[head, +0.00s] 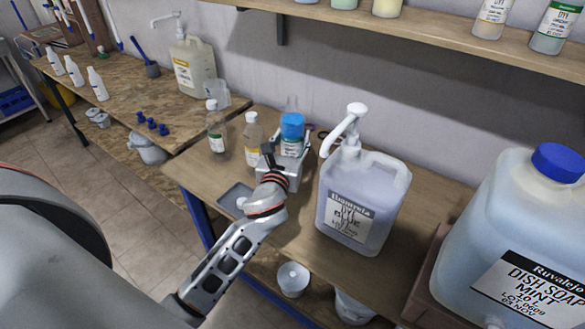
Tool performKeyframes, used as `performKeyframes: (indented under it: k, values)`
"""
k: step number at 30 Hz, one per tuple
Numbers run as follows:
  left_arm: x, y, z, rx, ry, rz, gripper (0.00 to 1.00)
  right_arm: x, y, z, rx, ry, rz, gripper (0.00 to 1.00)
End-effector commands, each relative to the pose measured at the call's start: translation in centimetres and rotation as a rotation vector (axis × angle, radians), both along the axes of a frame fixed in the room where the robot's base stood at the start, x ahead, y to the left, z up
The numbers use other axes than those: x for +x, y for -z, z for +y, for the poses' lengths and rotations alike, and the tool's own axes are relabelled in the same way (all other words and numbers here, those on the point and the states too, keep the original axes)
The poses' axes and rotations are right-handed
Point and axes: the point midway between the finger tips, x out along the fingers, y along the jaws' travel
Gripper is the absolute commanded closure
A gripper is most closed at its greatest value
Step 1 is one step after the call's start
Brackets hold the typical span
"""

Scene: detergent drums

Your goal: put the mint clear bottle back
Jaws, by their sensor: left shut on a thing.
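My left gripper (286,160) reaches over the small wooden table from the front. A bright blue part and a clear top show above the label; I cannot tell if the blue belongs to this bottle. The bottle's lower end is hidden by the gripper, so I cannot tell whether it touches the table. My right gripper is not in view.
A lilac pump jug (365,205) stands close on the right, beside a large mint dish soap drum (510,235). A wall shelf (420,27) holds more bottles. A grey tray (234,196) lies near the front.

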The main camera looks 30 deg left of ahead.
Motion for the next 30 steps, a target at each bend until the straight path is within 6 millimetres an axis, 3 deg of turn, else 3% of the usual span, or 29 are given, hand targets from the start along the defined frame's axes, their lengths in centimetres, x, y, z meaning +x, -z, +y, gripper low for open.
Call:
performKeyframes:
  k: [6, 13, 21, 30]
  values:
    - [0.0, 4.7, 0.0, -0.002, 0.0, -0.001, 0.72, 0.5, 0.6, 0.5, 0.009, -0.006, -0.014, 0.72]
    - [0.0, 6.3, 0.0, -0.001, 0.001, -0.004, 0.72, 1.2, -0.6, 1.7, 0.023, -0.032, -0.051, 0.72]
    - [0.0, 10.1, 0.0, -0.002, 0.001, -0.001, 0.72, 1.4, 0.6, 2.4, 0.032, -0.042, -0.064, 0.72]
    - [0.0, 10.3, 0.0, 0.0, 0.001, -0.003, 0.72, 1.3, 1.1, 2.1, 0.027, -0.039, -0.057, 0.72]
